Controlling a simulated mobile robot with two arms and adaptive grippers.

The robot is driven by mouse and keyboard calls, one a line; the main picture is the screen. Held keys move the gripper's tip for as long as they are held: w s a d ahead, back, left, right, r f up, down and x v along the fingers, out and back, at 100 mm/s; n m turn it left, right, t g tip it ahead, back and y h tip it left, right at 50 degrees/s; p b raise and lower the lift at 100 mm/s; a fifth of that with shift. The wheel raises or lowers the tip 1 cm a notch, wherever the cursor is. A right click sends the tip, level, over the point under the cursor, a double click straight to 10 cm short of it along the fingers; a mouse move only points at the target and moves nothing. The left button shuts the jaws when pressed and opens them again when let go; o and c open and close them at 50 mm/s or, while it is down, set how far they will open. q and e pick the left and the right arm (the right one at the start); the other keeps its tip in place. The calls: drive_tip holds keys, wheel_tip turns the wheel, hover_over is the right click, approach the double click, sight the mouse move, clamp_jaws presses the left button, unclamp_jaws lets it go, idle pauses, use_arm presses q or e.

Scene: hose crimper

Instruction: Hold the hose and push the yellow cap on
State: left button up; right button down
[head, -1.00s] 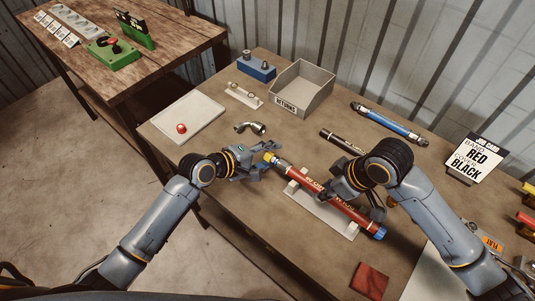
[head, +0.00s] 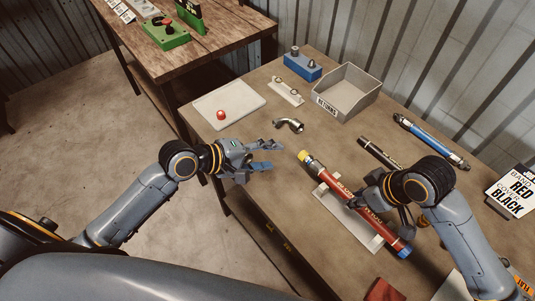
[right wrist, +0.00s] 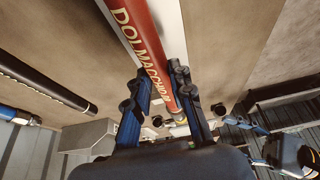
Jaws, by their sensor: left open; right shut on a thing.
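The red hose (head: 345,190) with pale lettering lies slanting over a white cradle (head: 325,207) on the bench. The yellow cap (head: 304,156) sits at its far left end, in line with it; how deep it is seated I cannot tell. A blue end (head: 403,251) shows at the near right. My left gripper (head: 276,156) is open and empty, just left of the yellow cap and apart from it. My right gripper (head: 380,212) is shut on the hose near its middle; its fingers also flank the hose in the right wrist view (right wrist: 158,95).
Behind the hose lie a black hose (head: 381,153) and a blue hose (head: 430,140). A grey returns bin (head: 345,95), a bent metal fitting (head: 289,125) and a white board (head: 238,97) with a red ball (head: 221,115) stand further back. A red cloth (head: 383,291) lies at the front.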

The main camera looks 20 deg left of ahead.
drive_tip(key=c, duration=1.1)
unclamp_jaws()
